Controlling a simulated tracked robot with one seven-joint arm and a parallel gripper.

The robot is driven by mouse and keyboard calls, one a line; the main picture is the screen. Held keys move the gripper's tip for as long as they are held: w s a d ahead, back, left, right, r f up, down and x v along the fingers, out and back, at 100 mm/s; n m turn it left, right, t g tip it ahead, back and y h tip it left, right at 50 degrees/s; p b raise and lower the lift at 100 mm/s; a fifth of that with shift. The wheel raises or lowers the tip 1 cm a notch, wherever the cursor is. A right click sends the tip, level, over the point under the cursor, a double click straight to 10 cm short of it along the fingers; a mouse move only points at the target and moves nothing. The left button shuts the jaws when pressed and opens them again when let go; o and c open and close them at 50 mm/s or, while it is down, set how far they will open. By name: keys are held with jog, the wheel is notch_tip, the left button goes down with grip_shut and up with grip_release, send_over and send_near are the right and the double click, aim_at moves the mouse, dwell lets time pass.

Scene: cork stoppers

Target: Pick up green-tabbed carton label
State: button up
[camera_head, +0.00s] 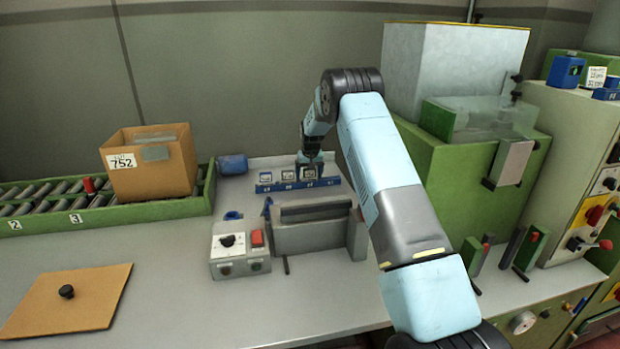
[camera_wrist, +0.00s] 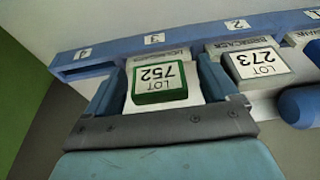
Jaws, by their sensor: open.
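The green-tabbed carton label (camera_wrist: 161,82) reads LOT 752 and shows upside down in the wrist view. It sits at the blue rack (camera_wrist: 190,36) by the number 3. My gripper (camera_wrist: 160,88) is open, with one blue finger on each side of the label; I cannot tell whether they touch it. In the head view, my gripper (camera_head: 311,172) is down at the right part of the rack (camera_head: 296,187), largely covering that label. Another label (camera_wrist: 254,66), LOT 273, is beside it by number 2.
Two other labels (camera_head: 265,177) (camera_head: 287,175) stand left of my gripper. A grey fixture (camera_head: 308,235) and a switch box (camera_head: 240,255) are in front of the rack. A carton marked 752 (camera_head: 150,165) sits on the roller conveyor (camera_head: 40,205). A green machine (camera_head: 480,180) stands right.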

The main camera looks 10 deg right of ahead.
jog(key=shift+c, duration=0.3)
jog(key=c, duration=0.7)
jog(key=shift+c, duration=0.2)
